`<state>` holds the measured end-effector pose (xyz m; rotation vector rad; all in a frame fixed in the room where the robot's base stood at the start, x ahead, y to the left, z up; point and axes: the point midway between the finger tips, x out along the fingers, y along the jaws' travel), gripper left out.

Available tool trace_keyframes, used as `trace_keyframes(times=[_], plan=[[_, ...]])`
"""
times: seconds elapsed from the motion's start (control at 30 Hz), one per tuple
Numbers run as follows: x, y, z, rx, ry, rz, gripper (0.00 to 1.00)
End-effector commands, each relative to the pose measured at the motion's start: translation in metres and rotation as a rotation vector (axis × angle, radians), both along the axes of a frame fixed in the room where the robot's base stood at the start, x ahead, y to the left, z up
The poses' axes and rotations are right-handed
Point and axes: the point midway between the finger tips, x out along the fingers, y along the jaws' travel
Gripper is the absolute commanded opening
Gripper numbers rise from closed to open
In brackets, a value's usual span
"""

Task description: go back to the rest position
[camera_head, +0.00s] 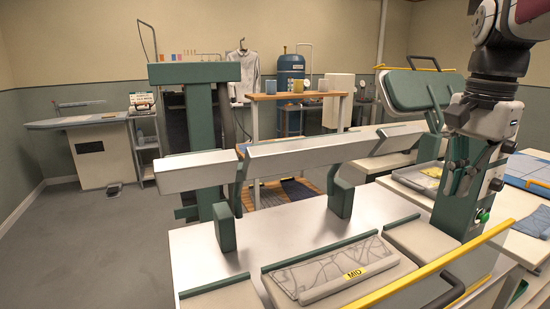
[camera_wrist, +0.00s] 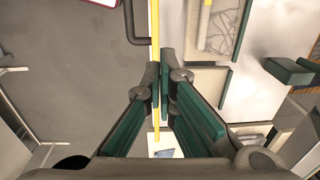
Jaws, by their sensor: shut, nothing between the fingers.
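My gripper (camera_head: 462,222) hangs at the right of the head view, pointing down, with its green fingers close together and nothing seen between them. It is in front of the right part of the white workbench (camera_head: 195,248), near a yellow rail (camera_head: 430,268). In the wrist view my gripper (camera_wrist: 162,82) shows its two fingertips meeting near the middle, with the yellow rail (camera_wrist: 155,25) running lengthwise past them. How high the tips are above the bench I cannot tell.
A grey pad marked MID (camera_head: 340,262) lies on the bench. A long metal beam (camera_head: 195,172) on green supports crosses behind it. A green padded board (camera_head: 415,90) stands behind my arm. A grey tray (camera_head: 410,180) and blue mat (camera_head: 525,168) are at right.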

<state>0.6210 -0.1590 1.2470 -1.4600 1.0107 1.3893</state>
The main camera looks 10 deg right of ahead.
Motion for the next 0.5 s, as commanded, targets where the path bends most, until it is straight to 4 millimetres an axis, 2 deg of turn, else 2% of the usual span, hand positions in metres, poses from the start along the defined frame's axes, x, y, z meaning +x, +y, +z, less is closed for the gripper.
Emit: trace_keyframes(times=[0.03, 0.1, 0.3, 0.5], plan=[[-0.014, 0.019, -0.001, 0.000, -0.031, 0.103, 0.00], [-0.029, 0.041, -0.007, -0.010, -0.070, 0.250, 0.00], [-0.078, 0.100, -0.033, -0.079, -0.172, 0.666, 0.00], [-0.124, 0.140, -0.069, -0.187, -0.243, 1.025, 0.00]])
